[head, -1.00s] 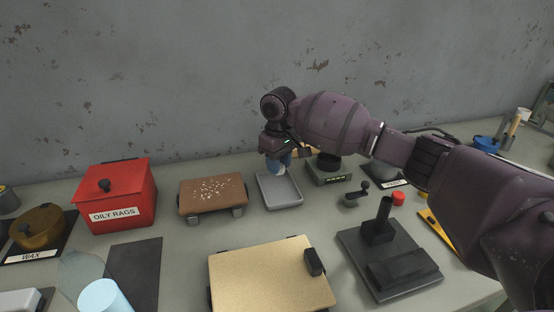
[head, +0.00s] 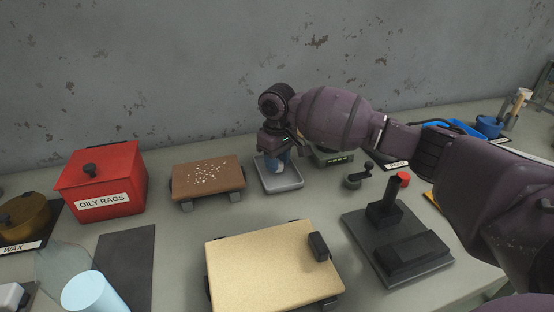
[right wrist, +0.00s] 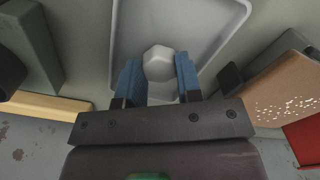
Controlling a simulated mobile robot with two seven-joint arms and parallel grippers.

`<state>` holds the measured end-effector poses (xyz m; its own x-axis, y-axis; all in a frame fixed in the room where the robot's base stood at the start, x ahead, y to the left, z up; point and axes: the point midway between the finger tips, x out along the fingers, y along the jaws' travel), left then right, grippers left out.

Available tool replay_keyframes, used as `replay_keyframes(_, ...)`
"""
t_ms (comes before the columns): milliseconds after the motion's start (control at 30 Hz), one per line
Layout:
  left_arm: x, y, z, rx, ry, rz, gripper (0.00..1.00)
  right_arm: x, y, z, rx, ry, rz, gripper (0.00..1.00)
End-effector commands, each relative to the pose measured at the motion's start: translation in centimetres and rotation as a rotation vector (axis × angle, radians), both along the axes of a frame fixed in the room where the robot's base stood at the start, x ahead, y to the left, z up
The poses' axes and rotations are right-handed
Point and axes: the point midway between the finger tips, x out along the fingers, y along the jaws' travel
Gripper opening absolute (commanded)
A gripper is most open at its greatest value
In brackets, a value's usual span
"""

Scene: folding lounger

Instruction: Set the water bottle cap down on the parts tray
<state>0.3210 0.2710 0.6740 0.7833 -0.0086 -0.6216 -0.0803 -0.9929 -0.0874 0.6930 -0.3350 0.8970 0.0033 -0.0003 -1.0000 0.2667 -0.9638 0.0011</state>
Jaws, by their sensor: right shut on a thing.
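My right gripper (head: 277,164) points down over the grey parts tray (head: 284,184) at the back middle of the bench. In the right wrist view its two blue fingers (right wrist: 159,78) are shut on the pale, faceted water bottle cap (right wrist: 159,62), one on each side. The tray (right wrist: 215,22) lies behind the cap there. The cap is within or just above the tray; I cannot tell if it touches the floor. In the head view the fingers mostly hide the cap. My left gripper is not in view.
A brown board (head: 207,177) with white specks stands left of the tray, and a grey device (head: 333,158) stands close on its right. A red rag box (head: 103,180) is at the left. A tan board (head: 270,265) lies in front. Bare bench surrounds the tray's front.

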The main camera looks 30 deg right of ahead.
Motion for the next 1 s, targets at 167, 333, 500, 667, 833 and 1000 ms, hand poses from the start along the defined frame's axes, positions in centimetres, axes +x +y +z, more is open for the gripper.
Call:
replay_keyframes(167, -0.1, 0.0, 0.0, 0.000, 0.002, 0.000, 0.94, 0.0, 0.0, -0.1, 0.000, 0.001, 0.000, 0.10)
replay_keyframes(333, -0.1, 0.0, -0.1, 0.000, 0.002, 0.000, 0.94, 0.0, 0.0, -0.3, 0.000, 0.001, 0.000, 0.10)
replay_keyframes(500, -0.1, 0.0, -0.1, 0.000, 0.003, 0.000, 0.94, 0.0, 0.0, -0.6, 0.001, 0.001, 0.000, 0.10)
replay_keyframes(667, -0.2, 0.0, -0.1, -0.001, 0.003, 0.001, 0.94, 0.0, 0.0, -0.9, 0.001, 0.001, 0.000, 0.10)
replay_keyframes(833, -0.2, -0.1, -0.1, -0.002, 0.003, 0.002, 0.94, 0.0, 0.0, -1.2, 0.000, 0.002, 0.000, 0.10)
replay_keyframes(1000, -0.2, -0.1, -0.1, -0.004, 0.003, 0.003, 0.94, 0.0, 0.0, -1.3, 0.001, 0.001, 0.000, 0.46)
